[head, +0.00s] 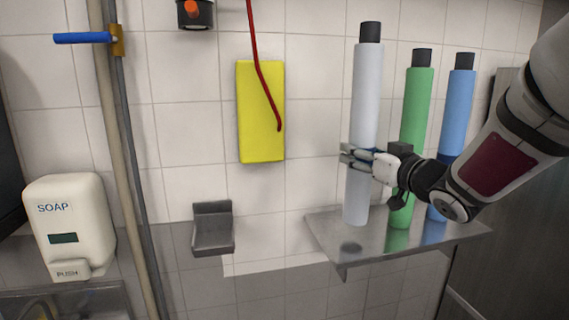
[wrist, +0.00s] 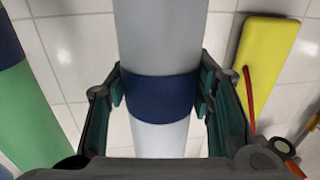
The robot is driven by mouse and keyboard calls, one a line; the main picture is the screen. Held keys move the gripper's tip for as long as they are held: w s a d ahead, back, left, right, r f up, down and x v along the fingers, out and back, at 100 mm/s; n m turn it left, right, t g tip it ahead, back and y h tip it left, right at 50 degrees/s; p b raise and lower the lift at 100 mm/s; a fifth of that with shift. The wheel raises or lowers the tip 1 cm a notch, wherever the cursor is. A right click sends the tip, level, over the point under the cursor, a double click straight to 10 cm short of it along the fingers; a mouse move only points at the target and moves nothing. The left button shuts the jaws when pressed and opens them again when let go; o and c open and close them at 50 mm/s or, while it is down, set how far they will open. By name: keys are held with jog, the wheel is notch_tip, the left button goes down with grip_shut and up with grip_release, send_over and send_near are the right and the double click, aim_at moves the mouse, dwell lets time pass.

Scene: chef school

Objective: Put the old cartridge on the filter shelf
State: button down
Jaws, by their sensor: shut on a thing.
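A tall pale grey-white cartridge (head: 366,95) with a black cap stands upright in my gripper (head: 360,155). In the wrist view, my gripper's fingers (wrist: 158,100) lie on both sides of the cartridge's dark blue band (wrist: 158,98), shut on it. The metal filter shelf (head: 325,232) is below it on the tiled wall. The cartridge's lower end is over the shelf's left part. A dark round patch shows on the shelf below that end, so it looks slightly raised. Its cap is outside the wrist view.
A green cartridge (head: 417,105) and a blue cartridge (head: 459,105) stand on the shelf, right of the held one and partly behind my arm. A yellow panel (head: 248,110) with a red hose, a small empty grey bracket (head: 213,240) and a soap dispenser (head: 70,220) are left.

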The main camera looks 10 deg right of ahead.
jog(key=shift+w+d+f, duration=0.2)
jog(key=shift+w+f, duration=0.15)
jog(key=shift+f, duration=0.2)
jog(key=shift+w+d+f, duration=0.25)
jog(key=shift+w+f, duration=0.05)
jog(key=shift+f, duration=0.3)
jog(key=shift+w+d+f, duration=0.2)
jog(key=shift+w+f, duration=0.15)
jog(key=shift+f, duration=0.3)
jog(key=c, duration=0.8)
grip_release()
jog(key=shift+f, duration=0.15)
jog(key=shift+o, duration=0.2)
